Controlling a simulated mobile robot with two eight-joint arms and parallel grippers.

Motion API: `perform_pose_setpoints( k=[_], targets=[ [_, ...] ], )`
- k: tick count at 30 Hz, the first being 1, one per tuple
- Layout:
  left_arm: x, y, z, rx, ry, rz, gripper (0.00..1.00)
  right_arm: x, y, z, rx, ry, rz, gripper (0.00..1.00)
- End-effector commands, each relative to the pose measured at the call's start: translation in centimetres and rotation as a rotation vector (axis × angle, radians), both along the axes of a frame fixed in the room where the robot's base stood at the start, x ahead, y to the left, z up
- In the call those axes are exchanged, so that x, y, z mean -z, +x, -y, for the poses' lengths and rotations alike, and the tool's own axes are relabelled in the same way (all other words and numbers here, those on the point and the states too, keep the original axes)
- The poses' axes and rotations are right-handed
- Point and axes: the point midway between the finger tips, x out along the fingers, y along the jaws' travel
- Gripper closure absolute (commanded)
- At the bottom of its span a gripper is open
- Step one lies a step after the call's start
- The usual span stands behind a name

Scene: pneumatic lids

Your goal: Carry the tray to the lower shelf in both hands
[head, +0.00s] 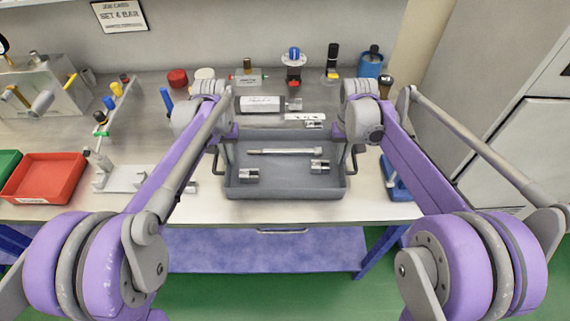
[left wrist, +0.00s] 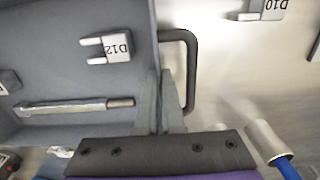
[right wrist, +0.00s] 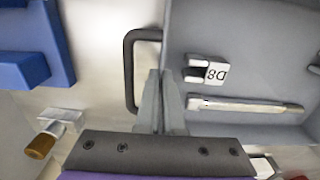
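The grey tray (head: 285,189) sits at the bench's front edge; I cannot tell whether it is lifted. It has a dark loop handle at each end, the left one (left wrist: 192,75) and the right one (right wrist: 129,75). It holds a metal rod (head: 284,151) and small metal fittings, one marked D12 (left wrist: 118,46) and one marked D8 (right wrist: 212,72). My left gripper (head: 222,133) is at the tray's left end, fingers close together on its side wall, beside the handle; the fingers show in the left wrist view (left wrist: 161,85). My right gripper (head: 349,135) is likewise at the right wall (right wrist: 159,85).
A red bin (head: 45,178) and a metal fixture (head: 120,178) stand to the left. A blue block (head: 398,180) lies close on the right. A labelled cylinder (head: 262,104) lies behind the tray. A blue lower shelf (head: 260,250) shows below the bench.

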Motion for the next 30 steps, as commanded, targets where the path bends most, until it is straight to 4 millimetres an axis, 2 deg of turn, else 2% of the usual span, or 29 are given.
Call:
perform_pose_setpoints(
  k=[7, 11, 17, 24, 30],
  targets=[
    [-0.2, 0.0, 0.0, 0.000, 0.000, 0.001, 1.00, -0.2, 0.0, 0.0, 0.000, 0.000, 0.001, 1.00],
    [-1.0, 0.3, 0.0, 0.000, 0.000, 0.005, 1.00, -1.0, 0.3, 0.0, 0.000, 0.000, 0.005, 1.00],
    [-3.7, 1.2, 0.0, 0.000, 0.000, 0.023, 1.00, -3.7, 1.2, 0.0, 0.000, 0.000, 0.023, 1.00],
    [-8.0, 2.9, 0.0, 0.000, 0.000, 0.057, 1.00, -8.0, 2.9, 0.0, 0.000, 0.000, 0.057, 1.00],
    [-9.4, 3.5, 0.0, 0.000, 0.000, 0.070, 1.00, -9.4, 3.5, 0.0, 0.000, 0.000, 0.070, 1.00]
  ],
)
